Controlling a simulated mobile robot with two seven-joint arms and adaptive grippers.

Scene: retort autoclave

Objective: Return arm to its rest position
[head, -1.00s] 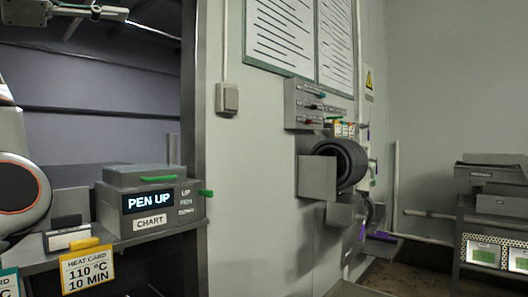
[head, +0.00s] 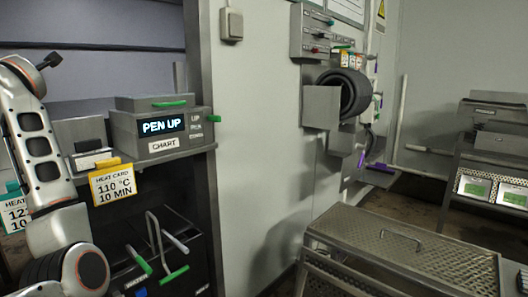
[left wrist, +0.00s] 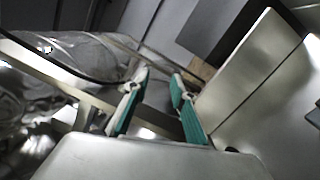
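My left arm (head: 45,150) stands along the left edge of the head view, bent upward in front of the shelf. Its gripper cannot be made out in the head view. In the left wrist view my left gripper (left wrist: 160,82) shows two teal-padded fingers, spread apart, with nothing visible between them. A glossy see-through surface (left wrist: 50,90) lies left of the fingers and a pale flat panel (left wrist: 235,70) right of them. I cannot tell whether the fingers touch either. My right arm and gripper are not in view.
The "PEN UP" chart box (head: 160,130) sits on the shelf beside my left arm, with a yellow-clipped heat card (head: 112,185) below. Green-handled levers (head: 172,275) stand lower. A perforated metal bench (head: 400,250) is front right. A dark roll (head: 350,92) juts from the wall.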

